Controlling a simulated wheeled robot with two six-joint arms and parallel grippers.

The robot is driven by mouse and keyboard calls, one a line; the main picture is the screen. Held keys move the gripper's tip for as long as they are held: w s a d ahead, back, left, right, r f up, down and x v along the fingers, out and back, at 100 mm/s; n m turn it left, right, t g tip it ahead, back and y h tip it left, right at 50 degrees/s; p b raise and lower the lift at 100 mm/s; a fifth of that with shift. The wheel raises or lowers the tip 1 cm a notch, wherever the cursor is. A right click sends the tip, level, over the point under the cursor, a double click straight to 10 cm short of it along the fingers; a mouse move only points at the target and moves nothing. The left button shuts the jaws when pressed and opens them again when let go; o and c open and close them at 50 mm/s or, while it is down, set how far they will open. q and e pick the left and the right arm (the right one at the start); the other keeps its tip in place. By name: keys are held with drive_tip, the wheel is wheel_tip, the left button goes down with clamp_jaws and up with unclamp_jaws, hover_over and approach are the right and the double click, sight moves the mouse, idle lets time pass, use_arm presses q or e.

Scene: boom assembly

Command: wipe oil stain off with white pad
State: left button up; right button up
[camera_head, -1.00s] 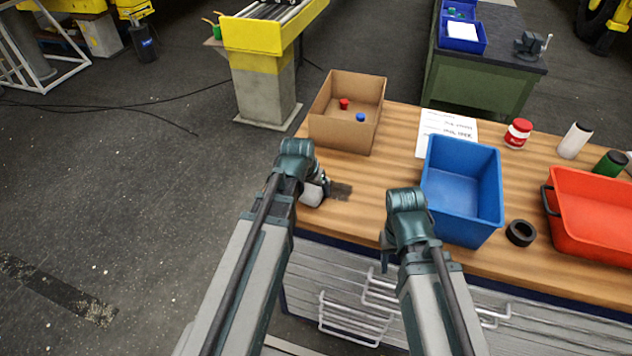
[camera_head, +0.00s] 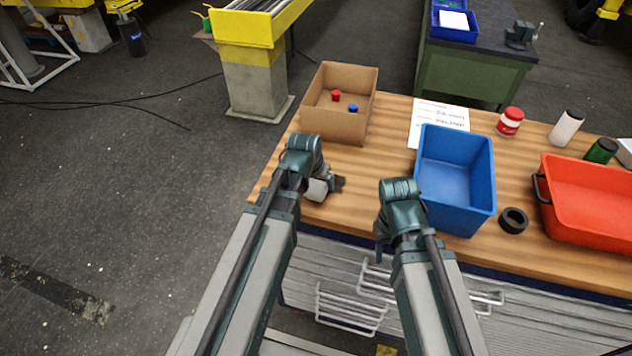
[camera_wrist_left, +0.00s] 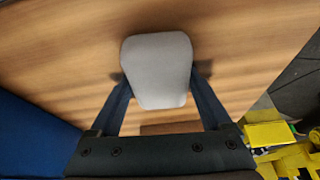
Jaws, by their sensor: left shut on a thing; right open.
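The white pad (camera_wrist_left: 158,70) is a pale grey-white block with rounded corners. My left gripper (camera_wrist_left: 158,78) is shut on it, one finger on each side. In the head view the pad (camera_head: 317,190) is low over the workbench, partly hidden by my left wrist; I cannot tell if it touches the wood. A dark brown patch, the oil stain (camera_wrist_left: 170,128), shows between my left fingers, beside the pad's near edge. In the head view a small dark area lies right of the pad, and I cannot separate stain from finger there. My right gripper (camera_head: 380,248) is open near the bench's front edge, its fingers mostly hidden.
A blue bin (camera_head: 456,205) stands right of my right wrist, with a black ring (camera_head: 513,220) and red crate (camera_head: 590,205) beyond. A cardboard box (camera_head: 338,125) stands behind my left gripper. Wood between the arms is clear.

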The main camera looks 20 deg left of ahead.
sight(337, 170)
use_arm(q)
drive_tip(key=shift+w+f, duration=0.1)
drive_tip(key=shift+w, duration=1.65)
drive_tip(key=shift+w+d, duration=0.1)
drive_tip(key=shift+w, duration=1.95)
drive_tip(key=shift+s+d, duration=0.15)
drive_tip(key=shift+d, duration=1.5)
drive_tip(key=shift+s+a, duration=0.1)
drive_tip(key=shift+s, duration=3.75)
